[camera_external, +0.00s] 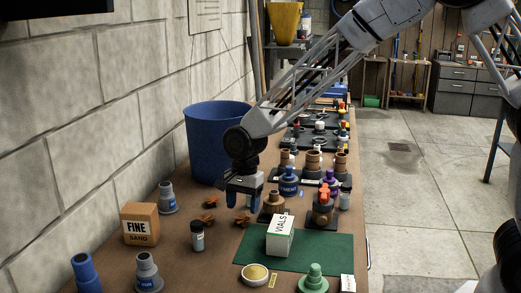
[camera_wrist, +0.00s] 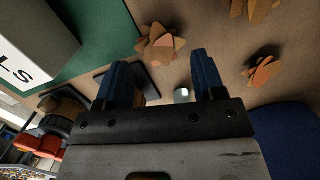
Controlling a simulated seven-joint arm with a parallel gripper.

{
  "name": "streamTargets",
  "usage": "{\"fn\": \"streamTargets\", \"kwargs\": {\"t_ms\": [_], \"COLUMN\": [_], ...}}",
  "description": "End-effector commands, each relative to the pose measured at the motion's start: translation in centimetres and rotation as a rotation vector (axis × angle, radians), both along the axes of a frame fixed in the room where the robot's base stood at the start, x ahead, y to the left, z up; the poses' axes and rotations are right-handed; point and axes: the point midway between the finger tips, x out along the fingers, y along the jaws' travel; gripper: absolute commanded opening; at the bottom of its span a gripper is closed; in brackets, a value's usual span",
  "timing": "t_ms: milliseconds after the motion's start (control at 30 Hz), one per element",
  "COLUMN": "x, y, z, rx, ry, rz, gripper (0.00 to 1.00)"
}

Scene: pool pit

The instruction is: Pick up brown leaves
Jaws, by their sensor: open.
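Brown leaves lie in small clumps on the brown tabletop. In the external view, one clump (camera_external: 209,218) and another (camera_external: 211,202) lie left of my gripper, and a third (camera_external: 241,219) is just below its fingers. In the wrist view, one clump (camera_wrist: 160,45) lies ahead, between and beyond the fingertips. Another (camera_wrist: 262,71) is to the right and a third (camera_wrist: 250,8) is at the top edge. My gripper (camera_external: 243,203) has blue fingers and points down above the table. In the wrist view my gripper (camera_wrist: 162,75) is open, with nothing between its fingers.
A blue bin (camera_external: 207,140) stands behind the leaves. A sand box (camera_external: 140,225), a small dark jar (camera_external: 198,239) and a grey bottle (camera_external: 168,198) stand to the left. A vials box (camera_external: 280,236) sits on a green mat (camera_external: 331,258) to the right. Bottles crowd the table further back.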

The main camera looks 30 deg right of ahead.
Motion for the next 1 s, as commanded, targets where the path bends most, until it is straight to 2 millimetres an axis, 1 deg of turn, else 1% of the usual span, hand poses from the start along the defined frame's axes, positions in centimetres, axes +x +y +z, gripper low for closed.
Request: {"fn": "streamTargets", "kwargs": {"t_ms": [33, 200, 333, 467, 933, 967, 1000], "x": [-0.1, -0.2, -0.3, -0.3, -0.3, -0.3, -0.3], "y": [0.0, 0.2, 0.3, 0.3, 0.3, 0.3, 0.3], "z": [-0.7, -2.5, -3.5, -3.8, -3.8, -3.8, -3.8], "rx": [-0.001, -0.001, 0.0, 0.0, 0.0, 0.0, 0.0], "ry": [0.002, 0.001, 0.0, 0.0, 0.0, 0.0, 0.0], "rz": [0.0, 0.0, 0.0, 0.0, 0.0, 0.0, 0.0], "gripper": [0.63, 0.63, 0.63, 0.63, 0.63, 0.61, 0.55]}}
